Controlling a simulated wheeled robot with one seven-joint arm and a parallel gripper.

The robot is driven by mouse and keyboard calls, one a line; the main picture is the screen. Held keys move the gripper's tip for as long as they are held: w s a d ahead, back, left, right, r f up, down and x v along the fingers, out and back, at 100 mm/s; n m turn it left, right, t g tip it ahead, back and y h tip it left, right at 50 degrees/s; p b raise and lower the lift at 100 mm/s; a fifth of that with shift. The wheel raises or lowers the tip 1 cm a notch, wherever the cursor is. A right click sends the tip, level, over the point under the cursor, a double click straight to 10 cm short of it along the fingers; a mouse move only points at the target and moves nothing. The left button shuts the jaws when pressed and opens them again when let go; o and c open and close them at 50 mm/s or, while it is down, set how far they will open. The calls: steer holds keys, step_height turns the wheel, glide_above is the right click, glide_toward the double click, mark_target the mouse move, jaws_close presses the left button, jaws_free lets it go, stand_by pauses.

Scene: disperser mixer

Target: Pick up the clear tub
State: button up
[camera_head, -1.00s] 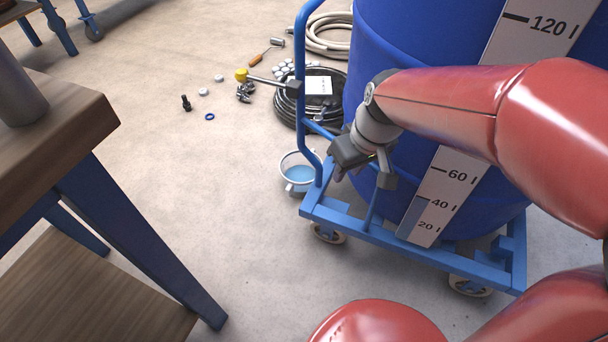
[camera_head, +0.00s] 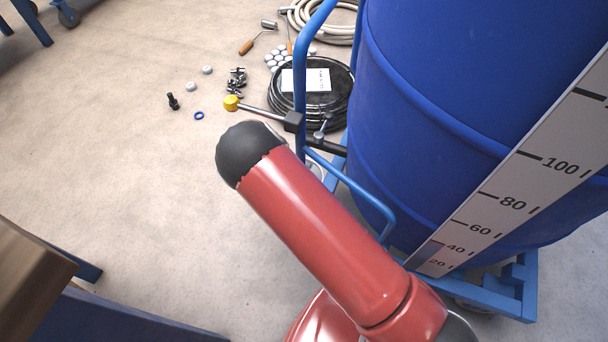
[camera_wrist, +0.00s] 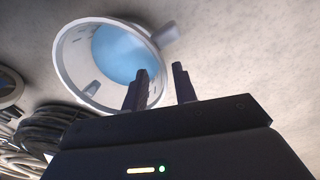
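The clear tub (camera_wrist: 65,52) is a round, pale vessel with blue liquid in it and a small tab on its rim. It fills the upper left of the wrist view. My gripper (camera_wrist: 161,82) is open, its two dark fingers apart with nothing held between them. The left finger overlaps the tub's near rim in the picture, and the right finger shows against bare floor just right of the rim. I cannot tell whether a finger touches the tub. In the head view my red arm hides the gripper and nearly all of the tub.
A blue drum (camera_head: 430,120) stands on a blue trolley (camera_head: 510,297) at the right. A black hose coil (camera_head: 335,100) lies behind the trolley handle. Small parts lie on the floor. A table corner (camera_head: 30,280) is at lower left.

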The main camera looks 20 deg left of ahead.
steer(key=f, duration=0.2)
steer(key=f+b, duration=0.1)
steer(key=f, duration=0.4)
steer(key=shift+w+d+f, duration=0.25)
steer(key=shift+w+f, duration=0.1)
steer(key=shift+f, duration=0.05)
jaws_close()
steer(key=shift+r, duration=0.1)
stand_by(0.9)
